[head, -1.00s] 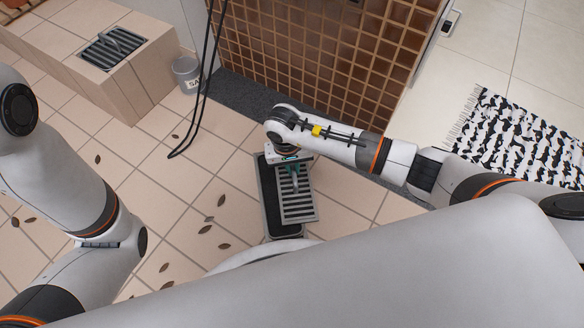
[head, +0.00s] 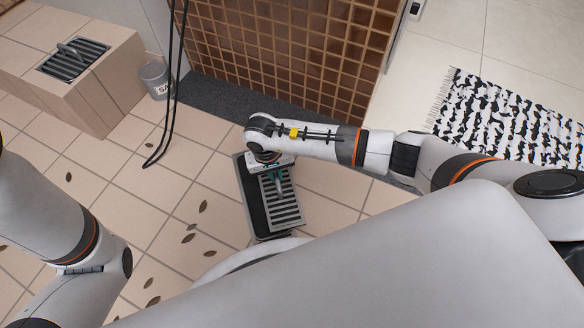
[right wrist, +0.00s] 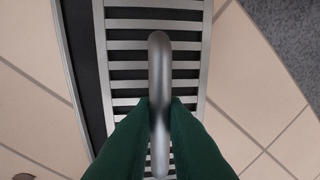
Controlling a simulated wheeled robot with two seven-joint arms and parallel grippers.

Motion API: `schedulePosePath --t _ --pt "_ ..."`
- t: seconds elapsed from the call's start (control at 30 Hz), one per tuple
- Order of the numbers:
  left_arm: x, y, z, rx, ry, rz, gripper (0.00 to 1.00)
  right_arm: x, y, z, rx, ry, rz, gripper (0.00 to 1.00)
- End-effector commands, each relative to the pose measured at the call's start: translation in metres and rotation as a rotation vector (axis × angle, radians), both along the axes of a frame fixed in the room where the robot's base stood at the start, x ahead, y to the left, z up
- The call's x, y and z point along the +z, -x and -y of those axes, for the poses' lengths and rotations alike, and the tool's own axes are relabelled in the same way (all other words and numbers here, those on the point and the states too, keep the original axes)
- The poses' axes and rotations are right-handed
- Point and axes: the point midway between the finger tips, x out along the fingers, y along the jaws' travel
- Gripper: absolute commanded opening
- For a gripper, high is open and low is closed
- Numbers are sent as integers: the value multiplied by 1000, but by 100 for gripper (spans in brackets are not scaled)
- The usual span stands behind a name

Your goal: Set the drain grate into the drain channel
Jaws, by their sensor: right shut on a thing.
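The drain grate (head: 286,208) is a grey slotted panel with a raised bar handle (right wrist: 160,65). My right gripper (head: 275,176) is shut on that handle, with its green fingers (right wrist: 160,112) on both sides of it in the right wrist view. The drain channel (head: 249,194) is a long dark recess with a grey rim in the tiled floor. The grate lies over its right part, shifted to the right, so a dark strip of channel (right wrist: 83,60) shows along the grate's left side. I cannot tell its height above the rim. My left gripper is out of view.
A second slotted grate with a handle (head: 73,58) sits on a tiled block (head: 98,90) at upper left. A grey bucket (head: 156,80), dark hanging cables (head: 172,105) and a brown grid partition (head: 285,55) stand behind. Leaves (head: 188,239) lie on the floor left of the channel.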

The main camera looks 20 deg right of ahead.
Motion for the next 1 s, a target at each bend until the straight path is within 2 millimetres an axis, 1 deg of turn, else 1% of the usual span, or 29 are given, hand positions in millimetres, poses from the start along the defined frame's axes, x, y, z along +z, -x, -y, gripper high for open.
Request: schedulePosePath --t 0.03,0.23,1.0 --pt "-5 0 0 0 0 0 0 -5 -1 0 0 -1 3 0" --pt "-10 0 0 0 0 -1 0 -11 -2 -1 -1 -2 5 0" --pt "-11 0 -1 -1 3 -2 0 -12 -2 -2 1 -2 4 0"
